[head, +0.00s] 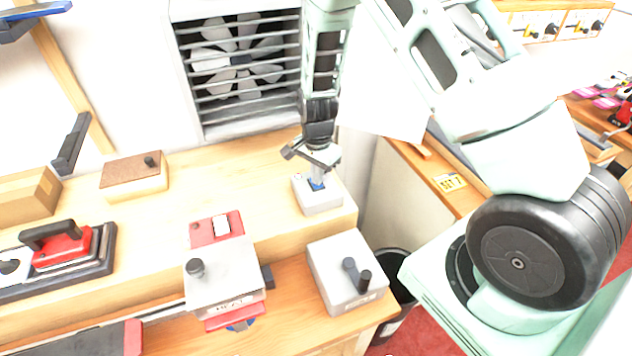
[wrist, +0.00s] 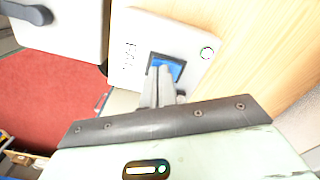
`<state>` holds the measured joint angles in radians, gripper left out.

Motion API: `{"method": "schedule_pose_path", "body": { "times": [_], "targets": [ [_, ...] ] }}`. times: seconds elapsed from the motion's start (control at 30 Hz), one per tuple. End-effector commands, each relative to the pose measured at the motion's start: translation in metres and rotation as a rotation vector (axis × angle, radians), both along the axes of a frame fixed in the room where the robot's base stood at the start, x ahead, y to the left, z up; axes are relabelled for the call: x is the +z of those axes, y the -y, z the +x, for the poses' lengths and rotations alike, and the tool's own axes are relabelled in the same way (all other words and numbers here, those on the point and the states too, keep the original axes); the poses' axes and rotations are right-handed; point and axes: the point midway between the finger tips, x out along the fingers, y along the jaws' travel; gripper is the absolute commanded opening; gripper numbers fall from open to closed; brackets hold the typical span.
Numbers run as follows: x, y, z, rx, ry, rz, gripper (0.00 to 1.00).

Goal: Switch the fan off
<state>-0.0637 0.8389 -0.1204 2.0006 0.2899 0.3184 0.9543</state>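The fan (head: 238,58) sits behind slats in a white wall frame at the back. A small white switch box (head: 319,200) stands on the bench's right end, below the fan. Its top carries a blue rocker switch (wrist: 168,66), and in the wrist view the lettering beside it appears to read FAN. My gripper (head: 316,181) points down over this box. In the wrist view its two fingers (wrist: 162,71) are together with nothing between them, their tips at the blue rocker. The fingers cover part of the rocker, and I cannot tell whether they touch it or which way it is tipped.
A red plate with a white rocker (head: 221,225) and a grey box with a black knob (head: 228,282) stand left of the switch box. A grey box with a crank lever (head: 335,277) is in front. A dark bin (head: 391,262) stands below the bench's right end.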

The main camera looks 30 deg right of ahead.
Motion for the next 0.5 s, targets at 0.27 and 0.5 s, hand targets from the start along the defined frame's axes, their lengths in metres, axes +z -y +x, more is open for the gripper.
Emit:
{"method": "schedule_pose_path", "body": {
  "times": [0.27,0.5],
  "targets": [
    [-0.0047,0.0002,0.0002,0.000,0.000,0.000,0.00],
    [-0.0003,0.0001,0.0000,0.000,0.000,0.000,0.00]
  ]
}}
